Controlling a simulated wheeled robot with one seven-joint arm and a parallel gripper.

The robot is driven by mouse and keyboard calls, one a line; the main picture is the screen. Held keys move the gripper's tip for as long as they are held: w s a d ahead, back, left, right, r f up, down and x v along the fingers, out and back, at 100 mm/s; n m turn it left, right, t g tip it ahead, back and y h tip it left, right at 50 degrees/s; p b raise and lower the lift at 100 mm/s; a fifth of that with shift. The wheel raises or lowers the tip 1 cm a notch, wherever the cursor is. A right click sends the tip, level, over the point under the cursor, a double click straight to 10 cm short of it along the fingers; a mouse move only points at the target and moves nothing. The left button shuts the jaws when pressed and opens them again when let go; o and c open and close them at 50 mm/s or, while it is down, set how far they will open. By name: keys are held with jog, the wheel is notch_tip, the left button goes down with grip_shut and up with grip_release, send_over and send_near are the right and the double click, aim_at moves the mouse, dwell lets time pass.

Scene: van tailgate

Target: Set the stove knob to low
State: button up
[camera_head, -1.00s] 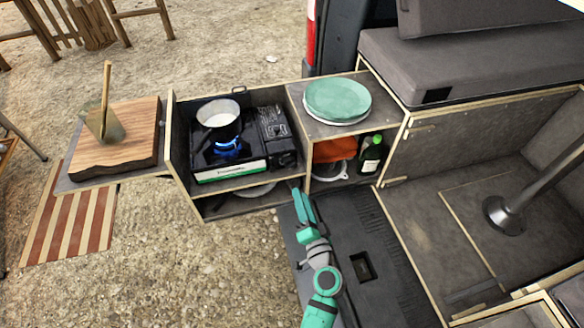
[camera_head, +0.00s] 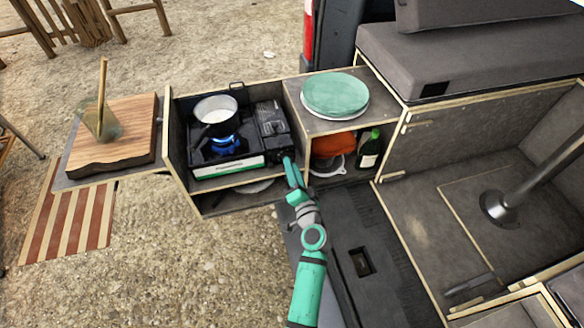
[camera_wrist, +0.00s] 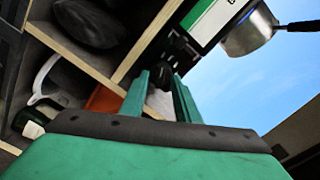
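The black camping stove (camera_head: 272,125) with a green-and-white front strip sits in the wooden box, with a blue flame under a pot (camera_head: 216,108). My gripper (camera_head: 290,164) is at the right end of the stove front and largely hides the knob in the head view. In the wrist view my gripper (camera_wrist: 160,76) shows two green fingers with a gap between them. The dark stove knob (camera_wrist: 165,73) appears at or just beyond the fingertips, between them. I cannot tell whether they touch it, nor its exact setting.
A green plate stack (camera_head: 336,94) stands on the box top to the right. Below it are an orange cloth (camera_head: 333,141) and a dark bottle (camera_head: 369,150). A wooden board with a glass (camera_head: 101,122) is at left. The pot (camera_wrist: 248,30) also shows in the wrist view.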

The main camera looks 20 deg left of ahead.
jog(key=shift+w+a, duration=0.15)
jog(key=shift+w, duration=0.05)
grip_shut()
